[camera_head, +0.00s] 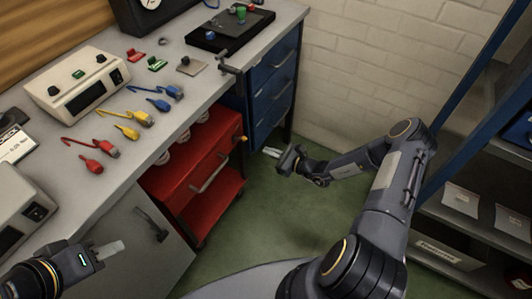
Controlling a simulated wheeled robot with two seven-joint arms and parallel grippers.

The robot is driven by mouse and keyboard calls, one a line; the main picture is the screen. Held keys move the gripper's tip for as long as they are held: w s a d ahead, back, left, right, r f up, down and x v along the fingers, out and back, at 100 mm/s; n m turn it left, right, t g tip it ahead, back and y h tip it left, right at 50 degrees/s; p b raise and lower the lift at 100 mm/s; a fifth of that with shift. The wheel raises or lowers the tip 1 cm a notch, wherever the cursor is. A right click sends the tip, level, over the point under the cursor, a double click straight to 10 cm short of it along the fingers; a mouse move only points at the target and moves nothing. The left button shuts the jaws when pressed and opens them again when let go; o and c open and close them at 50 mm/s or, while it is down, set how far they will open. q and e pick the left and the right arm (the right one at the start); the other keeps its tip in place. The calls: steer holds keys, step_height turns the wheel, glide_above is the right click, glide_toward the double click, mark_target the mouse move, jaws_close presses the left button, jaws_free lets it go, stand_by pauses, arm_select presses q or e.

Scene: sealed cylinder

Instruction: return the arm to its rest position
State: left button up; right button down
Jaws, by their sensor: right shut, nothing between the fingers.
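My right arm reaches out over the green floor from the bottom right. Its gripper (272,152) is shut and empty in front of the blue drawer unit, apart from it in the picture. My left gripper (110,249) shows at the bottom left, beside the front of the workbench. Its fingers look close together, but I cannot tell whether they are open or shut. I see no sealed cylinder that I can make out for sure.
The workbench (185,118) holds instruments, several coloured connectors and a black board (230,28). A red tool cart (200,182) and blue drawers (272,88) stand below it. A blue-framed shelf (470,205) stands at the right. Green floor (240,235) lies open between.

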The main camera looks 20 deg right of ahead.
steer(key=shift+s+d, duration=0.15)
steer(key=shift+s, duration=0.05)
stand_by(0.4)
steer(key=s+a+r+n+g+y+p, duration=0.1)
steer(key=s+a+r+n+g, duration=0.15)
steer(key=r+n, duration=0.45)
steer(key=s+a+r+n+g+p, duration=0.1)
steer(key=s+a+r+n+g, duration=0.2)
steer(key=r, duration=0.8)
steer(key=s+a+r+n+g+y+p, duration=0.1)
steer(key=s+r+n+g, duration=0.2)
steer(key=s+r+n, duration=0.45)
steer(key=s+d+r+n+h+p, duration=0.1)
steer(key=s+r+n+h, duration=0.3)
steer(key=s, duration=0.5)
steer(key=s+d+r+n+t+h+p, duration=0.1)
steer(key=s+r+n+h, duration=0.3)
steer(key=s+r, duration=0.4)
steer(key=shift+s+d+p, duration=0.7)
steer(key=shift+s+d, duration=0.2)
steer(key=shift+s, duration=0.05)
